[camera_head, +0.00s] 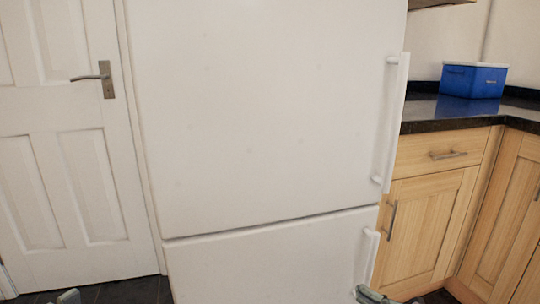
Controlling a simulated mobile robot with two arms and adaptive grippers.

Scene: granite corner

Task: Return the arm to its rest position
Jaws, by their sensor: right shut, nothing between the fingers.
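My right gripper (372,295) shows at the bottom edge, right of centre, in front of the lower part of the white fridge. Only its top part is in frame; it is shut and empty. A small grey piece of my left gripper (69,297) shows at the bottom left, in front of the dark floor and white door. Its fingers cannot be made out. Both arms are otherwise below the frame.
The white fridge (265,120) fills the middle, both its doors shut, with a long upper handle (396,120) and a lower handle (367,258). A white door (60,130) is at left. Wooden cabinets (430,215) carry a dark counter (440,114) with a blue box (472,80).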

